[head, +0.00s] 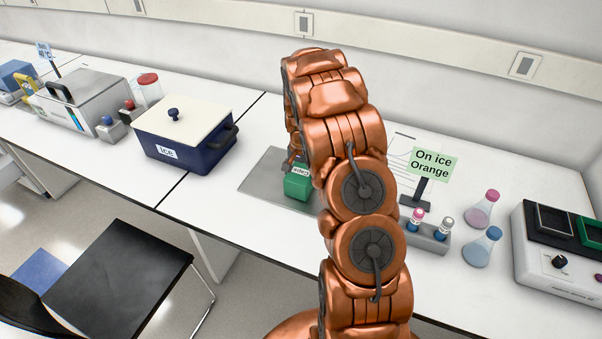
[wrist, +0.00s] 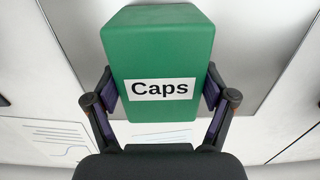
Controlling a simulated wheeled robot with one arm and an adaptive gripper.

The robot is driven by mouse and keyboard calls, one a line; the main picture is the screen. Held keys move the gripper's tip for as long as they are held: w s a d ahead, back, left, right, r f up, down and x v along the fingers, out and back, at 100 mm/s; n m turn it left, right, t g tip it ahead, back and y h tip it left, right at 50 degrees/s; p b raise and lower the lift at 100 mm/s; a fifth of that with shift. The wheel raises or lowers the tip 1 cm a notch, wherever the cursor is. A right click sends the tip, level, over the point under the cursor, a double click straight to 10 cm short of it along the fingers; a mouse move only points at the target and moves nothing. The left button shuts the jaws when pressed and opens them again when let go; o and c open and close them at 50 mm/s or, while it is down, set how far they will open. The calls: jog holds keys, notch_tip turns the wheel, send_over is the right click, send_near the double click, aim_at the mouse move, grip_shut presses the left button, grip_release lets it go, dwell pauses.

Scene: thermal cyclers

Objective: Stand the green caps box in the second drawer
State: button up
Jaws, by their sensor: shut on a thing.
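The green caps box (wrist: 160,55), with a white "Caps" label, sits between the two fingers of my gripper (wrist: 160,100) in the wrist view. My gripper is shut on it, with a finger against each side. In the head view the box (head: 297,187) shows low over or on a grey mat on the bench; I cannot tell whether it touches. My arm hides much of the gripper there. No drawer can be made out in either view.
The grey mat (head: 262,184) lies under the box. A blue ice box (head: 190,140) with a white lid stands to the left. An "On ice Orange" sign (head: 431,163), a tube rack (head: 427,237) and two flasks (head: 481,247) stand right. A black chair (head: 120,275) is in front.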

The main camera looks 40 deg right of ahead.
aim_at(301, 171)
jog(key=shift+f, duration=0.15)
jog(key=o, duration=1.3)
jog(key=shift+r, duration=0.2)
notch_tip(301, 171, up, 12)
jog(key=b, duration=0.4)
